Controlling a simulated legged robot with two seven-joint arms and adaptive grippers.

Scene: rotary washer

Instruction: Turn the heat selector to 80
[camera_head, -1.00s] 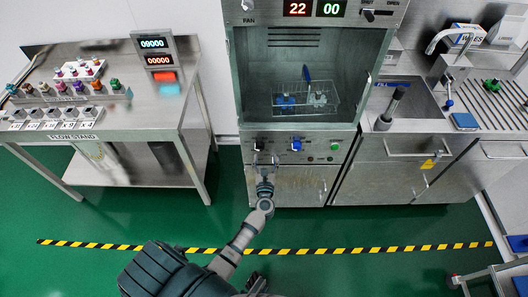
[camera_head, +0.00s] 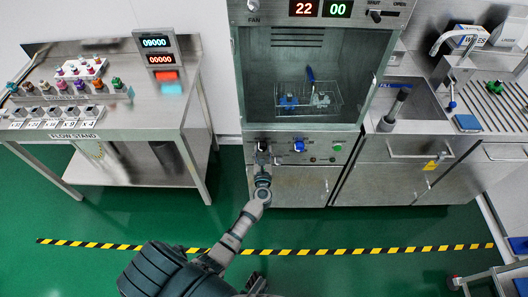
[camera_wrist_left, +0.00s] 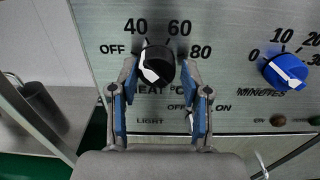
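The heat selector (camera_wrist_left: 157,65) is a black knob with a white mark on its lower left side, in the left wrist view. OFF, 40, 60 and 80 are printed around it. I cannot tell for sure which setting it points at. My left gripper (camera_wrist_left: 158,72) is open, with one blue-padded finger on each side of the knob. Narrow gaps seem to show between fingertips and knob. In the head view, my left gripper (camera_head: 262,160) is at the left end of the washer's control panel (camera_head: 325,147) and partly hides the knob.
A blue minutes knob (camera_wrist_left: 286,71) sits right of the heat selector, and a light toggle switch (camera_wrist_left: 191,117) is below right, by the right finger. The washer chamber (camera_head: 310,60) above holds a wire basket. A steel flow stand (camera_head: 100,130) stands at the left.

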